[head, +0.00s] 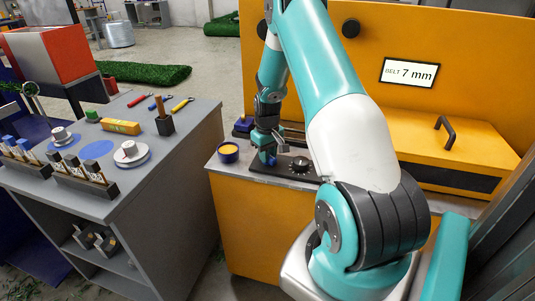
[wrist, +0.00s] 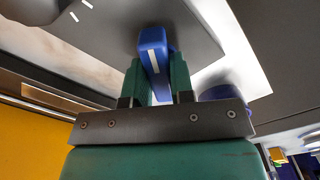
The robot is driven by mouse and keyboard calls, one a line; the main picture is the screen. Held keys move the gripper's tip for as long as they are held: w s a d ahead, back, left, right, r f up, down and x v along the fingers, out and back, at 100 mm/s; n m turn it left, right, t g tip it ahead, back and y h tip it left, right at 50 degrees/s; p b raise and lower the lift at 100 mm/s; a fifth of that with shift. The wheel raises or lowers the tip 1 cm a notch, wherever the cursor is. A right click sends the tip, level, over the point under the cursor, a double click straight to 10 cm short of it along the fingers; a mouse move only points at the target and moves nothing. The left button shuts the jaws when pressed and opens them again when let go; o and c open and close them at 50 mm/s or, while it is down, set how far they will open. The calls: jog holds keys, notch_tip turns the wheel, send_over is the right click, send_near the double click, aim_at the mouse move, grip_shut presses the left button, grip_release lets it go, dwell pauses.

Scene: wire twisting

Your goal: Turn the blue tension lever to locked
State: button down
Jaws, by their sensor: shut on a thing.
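The blue tension lever (wrist: 153,46) has a white stripe along it and stands between the two green fingers of my gripper (wrist: 157,80) in the wrist view. The fingers are shut on it from both sides. In the head view my gripper (head: 268,150) is low over the dark panel at the left end of the orange machine's bench. The blue lever (head: 268,158) shows there only as a small patch, mostly hidden by the gripper. White marks show on the panel in the wrist view, but I cannot read which one is locked.
A black dial (head: 300,164) sits right of the gripper. A blue cup with yellow inside (head: 228,152) stands close on the left. The orange machine (head: 450,80) rises behind, with a "BELT 7 mm" sign (head: 409,72). A grey table (head: 185,150) with tools is further left.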

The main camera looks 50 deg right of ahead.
jog(key=m, duration=0.5)
jog(key=shift+m, duration=0.3)
jog(key=m, duration=0.5)
dwell(0.4)
jog(key=c, duration=1)
grip_release()
notch_tip(320, 180, up, 18)
jog(key=shift+f+b, duration=0.25)
jog(key=shift+b, duration=0.1)
